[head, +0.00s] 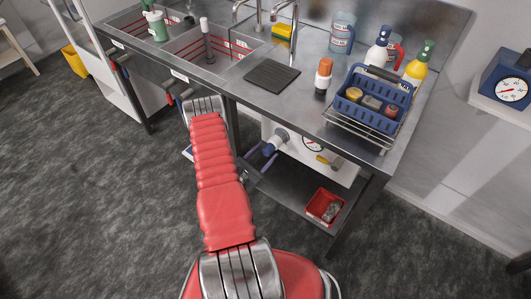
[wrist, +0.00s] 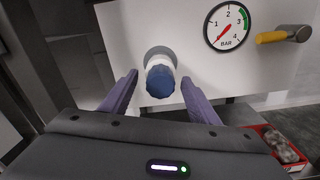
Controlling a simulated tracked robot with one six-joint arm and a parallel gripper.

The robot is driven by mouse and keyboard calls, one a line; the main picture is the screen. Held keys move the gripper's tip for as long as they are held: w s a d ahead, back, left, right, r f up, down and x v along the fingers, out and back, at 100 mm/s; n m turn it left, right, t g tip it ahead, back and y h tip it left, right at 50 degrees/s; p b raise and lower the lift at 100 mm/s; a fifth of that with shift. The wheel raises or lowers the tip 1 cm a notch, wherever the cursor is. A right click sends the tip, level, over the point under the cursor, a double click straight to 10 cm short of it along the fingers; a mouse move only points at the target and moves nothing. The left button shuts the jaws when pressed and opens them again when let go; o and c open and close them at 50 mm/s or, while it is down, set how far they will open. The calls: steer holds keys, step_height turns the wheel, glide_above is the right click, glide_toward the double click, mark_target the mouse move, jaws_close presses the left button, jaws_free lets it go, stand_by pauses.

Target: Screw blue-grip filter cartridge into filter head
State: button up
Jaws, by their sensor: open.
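The filter cartridge (wrist: 160,80) has a dark blue ribbed grip and a white body. It points out of the white panel (wrist: 265,75) toward my wrist camera, seen nearly end-on. A grey round fitting (wrist: 158,54), apparently the filter head, shows behind it; how deep the cartridge sits in it cannot be told. My gripper (wrist: 158,78) is open, with one purple finger on each side of the blue grip and visible gaps between. In the head view the blue grip (head: 268,149) shows under the bench, close to my gripper (head: 262,159).
A pressure gauge (wrist: 228,26) and a yellow-handled valve (wrist: 284,34) are on the panel to the right. A red bin (head: 325,207) stands on the lower shelf. The steel bench (head: 300,100) overhangs, carrying a blue basket (head: 372,106) and bottles.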

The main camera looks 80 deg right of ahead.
steer(key=v, duration=1.3)
steer(key=shift+w, duration=0.1)
stand_by(0.8)
